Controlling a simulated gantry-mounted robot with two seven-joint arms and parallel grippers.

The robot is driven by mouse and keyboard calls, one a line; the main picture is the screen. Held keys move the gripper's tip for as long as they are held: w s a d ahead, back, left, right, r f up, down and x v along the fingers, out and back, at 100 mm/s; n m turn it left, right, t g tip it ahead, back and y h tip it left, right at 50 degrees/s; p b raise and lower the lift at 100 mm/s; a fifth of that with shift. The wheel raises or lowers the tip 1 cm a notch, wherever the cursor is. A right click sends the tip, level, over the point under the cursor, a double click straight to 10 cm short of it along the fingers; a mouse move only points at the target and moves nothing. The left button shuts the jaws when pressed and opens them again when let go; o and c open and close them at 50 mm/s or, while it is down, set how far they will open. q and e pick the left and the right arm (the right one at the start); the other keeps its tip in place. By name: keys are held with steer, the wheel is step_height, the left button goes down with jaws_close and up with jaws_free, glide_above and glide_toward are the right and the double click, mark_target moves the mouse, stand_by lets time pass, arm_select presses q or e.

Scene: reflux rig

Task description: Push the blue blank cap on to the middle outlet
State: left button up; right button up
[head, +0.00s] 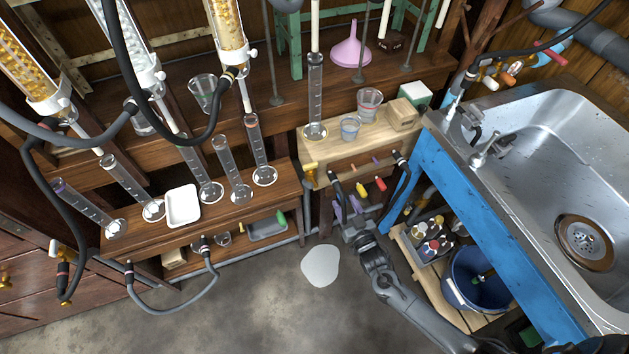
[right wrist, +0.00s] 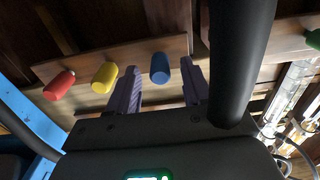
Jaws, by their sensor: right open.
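In the right wrist view, the blue blank cap (right wrist: 160,68) stands out from a wooden board, between the tips of my open right gripper (right wrist: 159,72). A gap shows on either side of it, and I cannot tell how far the fingers reach along it. In the head view my right gripper (head: 346,204), with purple fingers, is low in front of the pale wooden bench; the blue cap is not clear there. Which fitting on the bench front is the middle outlet I cannot tell. My left gripper is not in view.
A yellow cap (right wrist: 105,76) and a red cap (right wrist: 59,84) are beside the blue one. A thick black hose (right wrist: 240,60) passes close to the right finger. The blue sink frame (head: 450,200) and a blue bucket (head: 478,282) are to the right.

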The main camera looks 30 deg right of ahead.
mark_target(345, 203)
steer(key=shift+c, duration=0.5)
jaws_close()
steer(key=shift+s, duration=0.15)
steer(key=shift+s+a+p, duration=0.1)
steer(key=shift+s+p, duration=0.4)
steer(key=shift+s, duration=0.15)
steer(key=shift+s+a+p, duration=0.1)
steer(key=shift+s+p, duration=0.45)
steer(key=shift+s, duration=0.4)
steer(key=shift+s+a+p, duration=0.2)
steer(key=shift+s+p, duration=0.35)
steer(key=shift+s, duration=0.7)
